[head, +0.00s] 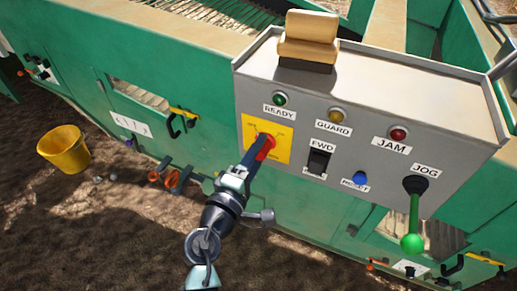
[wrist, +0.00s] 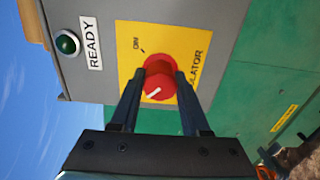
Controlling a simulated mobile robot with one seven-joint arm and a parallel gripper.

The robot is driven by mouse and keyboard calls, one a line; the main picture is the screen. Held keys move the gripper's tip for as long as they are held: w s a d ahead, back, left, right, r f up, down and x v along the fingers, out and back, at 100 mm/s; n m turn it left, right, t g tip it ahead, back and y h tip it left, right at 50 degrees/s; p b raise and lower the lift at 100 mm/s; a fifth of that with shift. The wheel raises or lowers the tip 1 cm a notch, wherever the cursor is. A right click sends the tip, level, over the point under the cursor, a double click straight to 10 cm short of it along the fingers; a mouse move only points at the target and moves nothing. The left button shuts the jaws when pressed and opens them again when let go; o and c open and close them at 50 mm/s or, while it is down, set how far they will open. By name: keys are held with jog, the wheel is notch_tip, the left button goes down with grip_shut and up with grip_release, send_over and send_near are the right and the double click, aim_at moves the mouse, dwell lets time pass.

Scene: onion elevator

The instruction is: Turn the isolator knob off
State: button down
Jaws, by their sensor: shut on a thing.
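The isolator knob (head: 267,139) is red and sits on a yellow square plate (head: 283,128) on the grey control panel. In the wrist view, the knob (wrist: 158,69) shows a slanted white mark on its face. The yellow plate (wrist: 128,66) there carries the word ON with a tick, and part of the word ISOLATOR. My gripper (head: 255,152) reaches the knob from below in the head view. In the wrist view, the two dark fingers of my gripper (wrist: 159,84) stand on either side of the knob, shut on it.
The panel also bears a green READY lamp (head: 280,99), amber GUARD lamp (head: 337,115), red JAM lamp (head: 398,133), black FWD switch (head: 318,162), blue button (head: 360,178) and green JOG lever (head: 413,220). A yellow bucket (head: 63,149) stands left on bare ground.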

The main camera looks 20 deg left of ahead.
dwell(0.3)
jog(key=shift+c, duration=1.9)
grip_release()
jog(key=shift+s, duration=0.1)
jog(key=s+b, duration=0.1)
jog(key=s, duration=1.1)
jog(key=shift+s+a, duration=0.25)
jog(key=shift+s, duration=0.15)
